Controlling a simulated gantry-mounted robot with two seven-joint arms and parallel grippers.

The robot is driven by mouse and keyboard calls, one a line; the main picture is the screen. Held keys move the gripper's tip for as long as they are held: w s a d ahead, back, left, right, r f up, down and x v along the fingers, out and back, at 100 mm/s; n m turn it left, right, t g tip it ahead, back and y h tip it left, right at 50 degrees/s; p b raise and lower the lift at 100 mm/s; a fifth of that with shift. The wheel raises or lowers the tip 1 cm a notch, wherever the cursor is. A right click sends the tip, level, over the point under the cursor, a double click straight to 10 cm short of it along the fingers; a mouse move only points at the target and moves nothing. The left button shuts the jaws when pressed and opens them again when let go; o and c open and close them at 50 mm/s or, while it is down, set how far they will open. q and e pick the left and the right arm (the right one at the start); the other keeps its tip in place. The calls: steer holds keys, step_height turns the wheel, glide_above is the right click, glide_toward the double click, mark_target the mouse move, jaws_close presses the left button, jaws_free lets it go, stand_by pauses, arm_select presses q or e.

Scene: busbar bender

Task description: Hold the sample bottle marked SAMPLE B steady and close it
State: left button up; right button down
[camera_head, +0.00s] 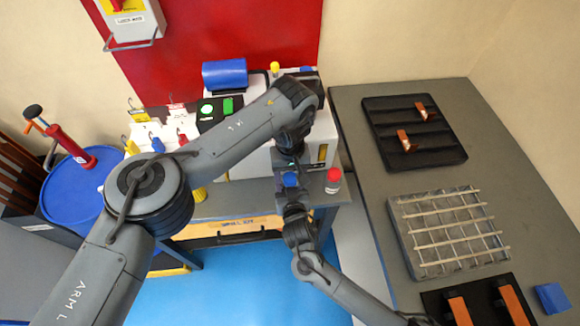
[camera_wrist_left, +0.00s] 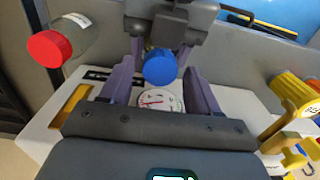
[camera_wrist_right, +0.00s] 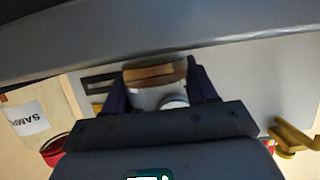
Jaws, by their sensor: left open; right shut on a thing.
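A blue cap (camera_wrist_left: 160,66) lies between the spread fingers of my left gripper (camera_wrist_left: 161,72); I cannot tell whether it is seated. It also shows in the head view (camera_head: 290,179), just below my left gripper (camera_head: 289,160). My right gripper (camera_wrist_right: 155,82) is shut on a bottle (camera_wrist_right: 155,76) with a brownish band, and comes in from the front in the head view (camera_head: 291,197). The held bottle's marking is hidden. A red-capped bottle (camera_head: 333,181) stands apart to the right; its label in the right wrist view (camera_wrist_right: 30,119) reads only "SAMP".
A round gauge (camera_wrist_left: 157,102) sits behind the blue cap on a white machine. Yellow fittings (camera_wrist_left: 298,90) are close on the right of the left wrist view. A grey table (camera_head: 350,120) at the right carries a black tray (camera_head: 375,118) and a metal grid (camera_head: 450,235).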

arm_select(q)
steer(key=shift+f, duration=0.25)
steer(key=shift+c, duration=0.3)
steer(key=c, duration=1)
steer(key=shift+m, duration=1.7)
steer(key=o, duration=1.1)
steer(key=shift+o, duration=0.2)
